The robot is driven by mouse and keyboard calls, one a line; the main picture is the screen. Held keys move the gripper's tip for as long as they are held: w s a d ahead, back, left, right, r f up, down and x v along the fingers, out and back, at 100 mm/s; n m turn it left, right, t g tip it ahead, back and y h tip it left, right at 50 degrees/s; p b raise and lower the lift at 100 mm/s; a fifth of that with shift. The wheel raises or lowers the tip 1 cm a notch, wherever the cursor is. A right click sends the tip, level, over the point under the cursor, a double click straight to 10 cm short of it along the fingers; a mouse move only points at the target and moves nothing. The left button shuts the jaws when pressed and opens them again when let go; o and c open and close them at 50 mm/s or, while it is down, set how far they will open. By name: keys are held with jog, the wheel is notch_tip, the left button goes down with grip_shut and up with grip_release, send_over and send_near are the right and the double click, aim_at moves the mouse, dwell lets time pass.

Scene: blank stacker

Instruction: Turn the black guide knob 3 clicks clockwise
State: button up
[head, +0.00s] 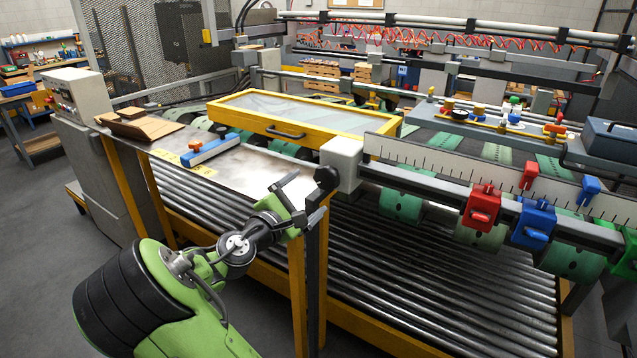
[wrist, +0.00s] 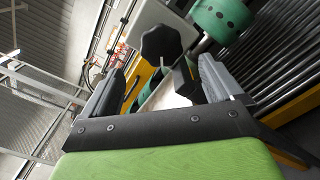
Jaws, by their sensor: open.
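The black guide knob (head: 327,178) is a lobed knob on the near end of the guide rail, by a light grey housing (head: 342,163). In the wrist view the knob (wrist: 161,43) shows face-on, just beyond my fingertips and roughly midway between them. My gripper (head: 303,199) is open and empty, just left of the knob in the head view. In the wrist view my gripper's two fingers (wrist: 165,62) stand wide apart, with a gap to the knob on both sides. I see no finger touching it.
A steel table (head: 225,180) with a blue block (head: 210,149) and brown sheets (head: 140,125) lies to the left. Red (head: 482,207) and blue (head: 534,222) clamps sit along the rail to the right. A yellow post (head: 298,290) stands below the knob. Rollers (head: 420,270) lie beneath.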

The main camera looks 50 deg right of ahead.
aim_at(324, 181)
jog(key=d, duration=0.8)
jog(key=shift+w, duration=0.25)
jog(key=c, duration=1)
jog(key=shift+m, duration=0.3)
